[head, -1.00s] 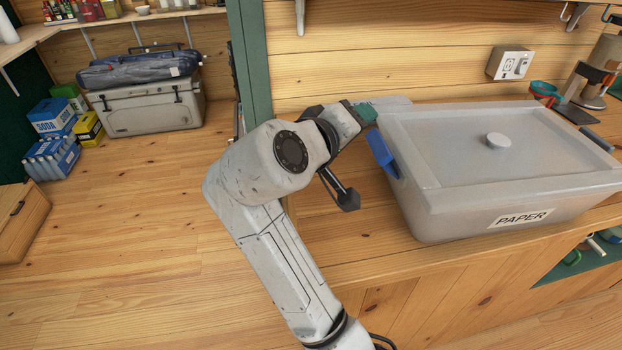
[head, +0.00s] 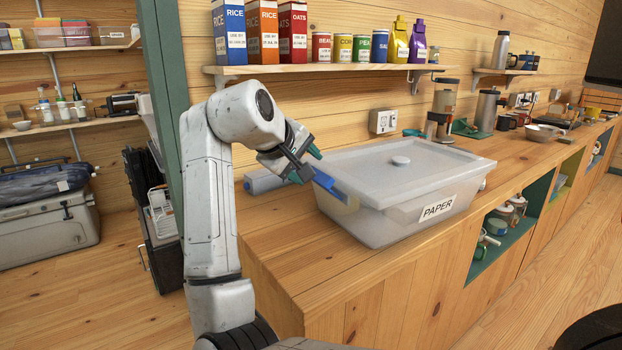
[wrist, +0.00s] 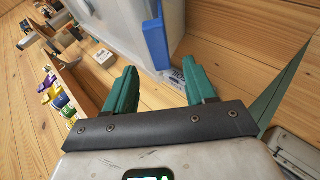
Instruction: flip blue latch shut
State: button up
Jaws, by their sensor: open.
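The blue latch (head: 328,183) is on the left end of the translucent lidded box labelled PAPER (head: 387,225). It stands angled out from the box wall, tilted up toward my gripper. In the wrist view the blue latch (wrist: 156,38) is a long upright bar on the box side, just beyond the fingertips. My gripper (head: 315,163) is at the box's left end, close to the latch. The wrist view shows its two green fingers (wrist: 158,82) spread apart with nothing between them. Whether a finger touches the latch I cannot tell.
The box stands on a wooden counter (head: 290,240). A grey roll (head: 266,180) lies behind the gripper. A shelf (head: 330,75) with cartons and cans hangs above. A green post (head: 166,90) stands left of my arm.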

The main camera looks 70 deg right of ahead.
aim_at(315, 181)
jog(key=x, duration=0.6)
